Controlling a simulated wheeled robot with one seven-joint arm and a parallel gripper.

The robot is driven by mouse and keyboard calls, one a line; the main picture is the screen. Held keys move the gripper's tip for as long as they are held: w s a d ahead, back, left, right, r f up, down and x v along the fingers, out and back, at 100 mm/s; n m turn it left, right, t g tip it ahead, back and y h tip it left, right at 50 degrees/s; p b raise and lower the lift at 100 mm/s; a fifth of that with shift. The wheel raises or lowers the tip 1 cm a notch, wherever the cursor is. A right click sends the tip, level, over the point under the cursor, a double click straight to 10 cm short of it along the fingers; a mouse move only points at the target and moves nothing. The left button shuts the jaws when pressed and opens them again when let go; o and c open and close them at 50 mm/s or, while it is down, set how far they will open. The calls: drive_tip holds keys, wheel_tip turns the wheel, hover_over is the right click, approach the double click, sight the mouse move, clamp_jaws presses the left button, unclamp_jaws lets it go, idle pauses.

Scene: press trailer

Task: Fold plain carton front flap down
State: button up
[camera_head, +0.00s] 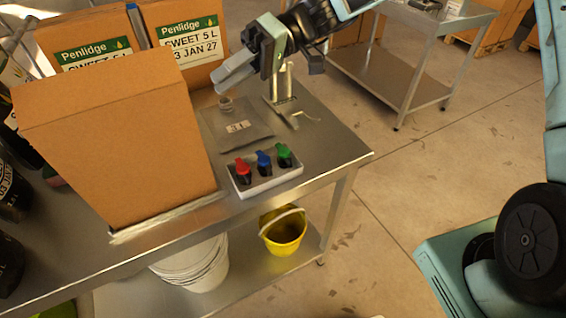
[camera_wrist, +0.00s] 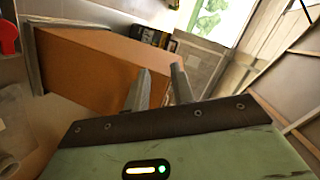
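The plain carton (camera_head: 120,150) is a brown box standing on a thin metal base at the front of the steel table. A lighter strip of cardboard (camera_head: 90,88) runs along its top; I cannot tell which flap this is or whether it lies flat. In the wrist view the carton (camera_wrist: 95,62) lies sideways, beyond the fingers. My gripper (camera_head: 228,72) is above the table, to the right of the carton's top and apart from it. In the wrist view its two fingers (camera_wrist: 163,72) stand apart with nothing seen held between them.
Labelled Penlidge cartons (camera_head: 188,47) stand behind the plain carton. To its right are a grey plate (camera_head: 240,130) and a white block with red, blue and green knobs (camera_head: 265,182). A yellow bucket (camera_head: 283,235) sits on the lower shelf.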

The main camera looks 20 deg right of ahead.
drive_tip(key=s+d+f+t+h+p, duration=0.1)
drive_tip(key=s+d+f+h, duration=0.1)
drive_tip(key=s+h, duration=0.3)
drive_tip(key=s+d+f+m+t+h+p, duration=0.1)
drive_tip(key=s+h, duration=0.5)
drive_tip(key=s, duration=0.6)
wheel_tip(320, 180, down, 2)
drive_tip(key=shift+s+d+t+h, duration=0.15)
drive_tip(key=shift+d+t+h, duration=0.15)
drive_tip(key=shift+d+t, duration=0.4)
